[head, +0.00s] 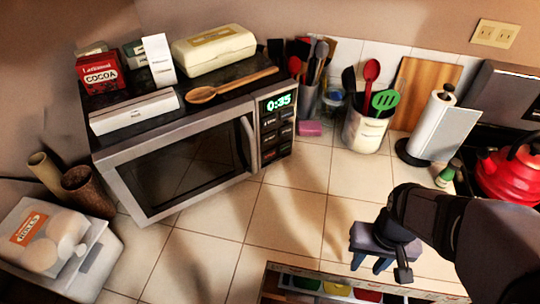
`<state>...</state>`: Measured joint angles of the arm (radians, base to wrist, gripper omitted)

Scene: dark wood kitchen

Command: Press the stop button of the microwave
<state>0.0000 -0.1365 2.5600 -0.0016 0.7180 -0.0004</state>
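The microwave (185,168) stands on the tiled counter left of centre, with its door shut. Its control panel (277,128) is at the right end of the front, with a lit green display (279,102) reading 0:35. Below the display are several dark buttons with small labels. The labels are too small to read, so I cannot tell which is the stop button. My gripper (370,265) is in front and to the right of the microwave, well apart from the panel. Its two fingers point down and stand apart, with nothing visible between them.
A wooden spoon (232,84), a cocoa box (100,73) and other boxes lie on the microwave. A utensil crock (364,132), a pink sponge (310,128) and a paper towel roll (438,125) stand behind. Counter between panel and gripper is clear.

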